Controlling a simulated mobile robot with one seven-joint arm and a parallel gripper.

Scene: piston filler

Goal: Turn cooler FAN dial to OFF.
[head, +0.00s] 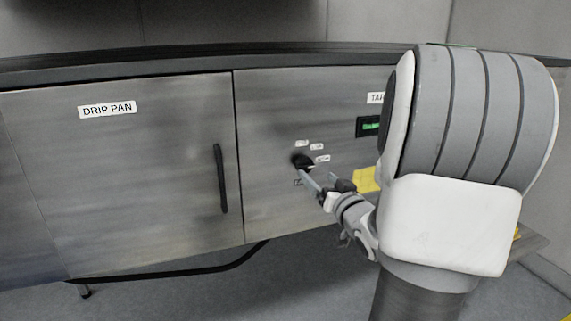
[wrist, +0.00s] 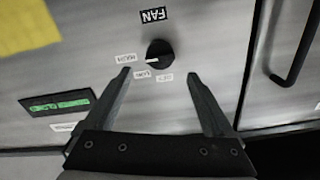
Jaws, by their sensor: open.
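The FAN dial is a round black knob (wrist: 159,54) on the grey metal panel. In the wrist view it shows upside down under a black FAN label (wrist: 153,15). Small white labels sit around it; the white pointer mark on the knob points left, toward the label (wrist: 125,58) that seems to read MEDIUM. The OFF label (wrist: 165,77) is below the knob in that view. In the head view the dial (head: 302,161) is right of the cabinet door. My gripper (wrist: 158,73) is open, its fingers spread on either side, just short of the dial and empty. It also shows in the head view (head: 318,180).
A drip pan door (head: 120,165) with a vertical black handle (head: 220,178) is left of the dial. A small green display (head: 370,126) and a yellow label (head: 366,180) are to its right, partly near my arm. The panel face around the dial is flat.

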